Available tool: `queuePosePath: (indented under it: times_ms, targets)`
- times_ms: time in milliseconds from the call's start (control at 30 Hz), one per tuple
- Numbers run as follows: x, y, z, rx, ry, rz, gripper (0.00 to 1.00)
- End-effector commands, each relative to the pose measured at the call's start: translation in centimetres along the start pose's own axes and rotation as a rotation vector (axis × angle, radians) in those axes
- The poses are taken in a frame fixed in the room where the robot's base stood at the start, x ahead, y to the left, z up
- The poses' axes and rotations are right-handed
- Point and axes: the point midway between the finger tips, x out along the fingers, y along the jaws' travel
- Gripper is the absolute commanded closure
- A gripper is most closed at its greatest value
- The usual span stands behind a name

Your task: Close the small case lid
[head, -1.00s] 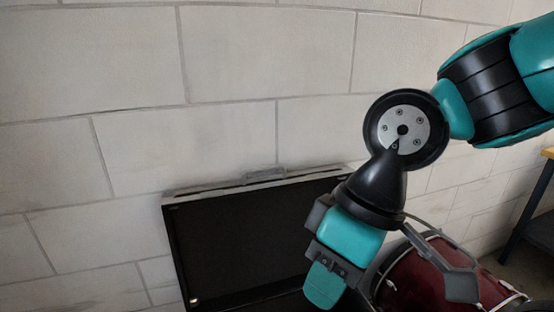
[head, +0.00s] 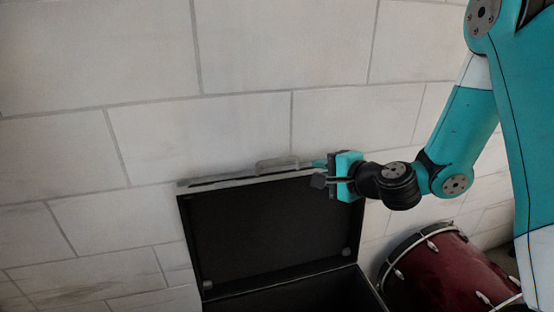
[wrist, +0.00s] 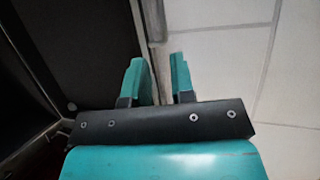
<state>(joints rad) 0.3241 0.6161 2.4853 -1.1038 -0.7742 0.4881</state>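The small case stands open against the wall, with its lid (head: 265,230) raised. The lid shows a black inner face, a grey top edge and a handle (head: 277,163) on that edge. The case's lower part (head: 315,293) is dark inside and cut off by the bottom of the head view. My gripper (head: 320,170) points left at the right end of the lid's top edge. In the wrist view, its two teal fingers (wrist: 160,75) are apart, with the lid's edge (wrist: 153,20) running between or just beyond them. I cannot tell whether they touch it.
A dark red drum (head: 435,275) with a metal rim stands just right of the case, below my arm. A pale block wall (head: 250,60) rises close behind the lid. Above the lid the space is free.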

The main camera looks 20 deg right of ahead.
Motion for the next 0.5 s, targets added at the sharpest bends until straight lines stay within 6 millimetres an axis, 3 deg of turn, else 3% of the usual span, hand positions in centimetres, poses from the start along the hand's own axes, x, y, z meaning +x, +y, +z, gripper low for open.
queuePosePath:
  times_ms: [167,500]
  targets:
    - [1.7,-0.1,-0.3,0.013,0.011,-0.003,0.77]
    - [9.2,-0.4,-0.1,0.007,0.007,-0.006,0.77]
